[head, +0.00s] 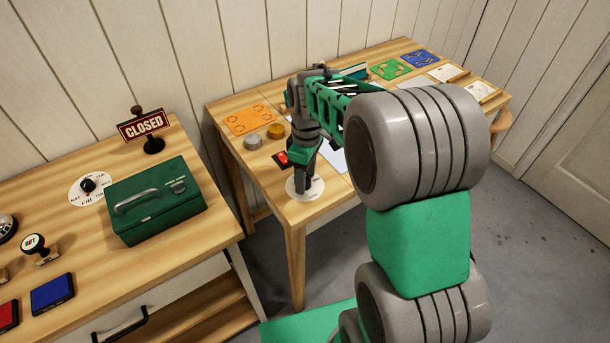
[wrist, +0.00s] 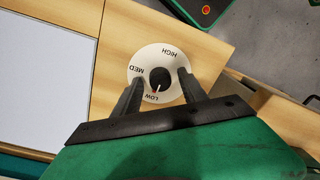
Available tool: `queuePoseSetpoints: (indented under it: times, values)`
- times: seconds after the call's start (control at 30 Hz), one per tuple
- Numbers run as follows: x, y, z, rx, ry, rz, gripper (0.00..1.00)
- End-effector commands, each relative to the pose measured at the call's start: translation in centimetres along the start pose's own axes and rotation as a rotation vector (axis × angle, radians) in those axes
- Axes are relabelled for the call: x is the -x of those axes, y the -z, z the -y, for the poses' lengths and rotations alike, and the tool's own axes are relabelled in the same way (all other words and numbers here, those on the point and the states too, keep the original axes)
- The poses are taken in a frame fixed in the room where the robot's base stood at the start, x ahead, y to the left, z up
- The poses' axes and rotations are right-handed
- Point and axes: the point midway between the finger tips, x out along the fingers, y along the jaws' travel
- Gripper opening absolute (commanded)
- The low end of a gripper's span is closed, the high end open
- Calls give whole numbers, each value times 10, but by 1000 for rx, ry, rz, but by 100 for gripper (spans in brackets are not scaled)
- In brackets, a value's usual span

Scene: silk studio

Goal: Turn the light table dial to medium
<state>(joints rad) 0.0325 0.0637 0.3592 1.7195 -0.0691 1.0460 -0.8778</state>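The light table dial is a dark round knob (wrist: 160,76) on a white disc (wrist: 142,58) marked LOW, MED and HIGH. In the wrist view its white pointer line points to LOW. The disc also shows in the head view (head: 316,188) at the front corner of the wooden table, with the knob hidden by my gripper (head: 303,182). In the wrist view, my gripper (wrist: 160,78) is open, with one finger on each side of the knob. A gap shows between each finger and the knob. The pale light panel (wrist: 45,70) lies left of the dial.
A red switch (head: 283,158) and two small round pieces (head: 275,131) sit behind the dial. Orange (head: 248,119), green (head: 390,69) and blue (head: 420,58) sheets lie farther back. The left table holds a green box (head: 155,210) and another dial (head: 88,187). The table's edge is close to the dial.

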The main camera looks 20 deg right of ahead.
Motion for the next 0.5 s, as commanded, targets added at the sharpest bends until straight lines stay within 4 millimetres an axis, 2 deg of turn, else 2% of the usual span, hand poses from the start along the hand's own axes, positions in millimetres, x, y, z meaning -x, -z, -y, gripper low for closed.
queuePoseSetpoints:
  times: [0.07, 0.5]
  values:
    - [0, 0, 0, 0, 0, 0, 42]
    - [0, 0, 0, 0, 0, 0, 6]
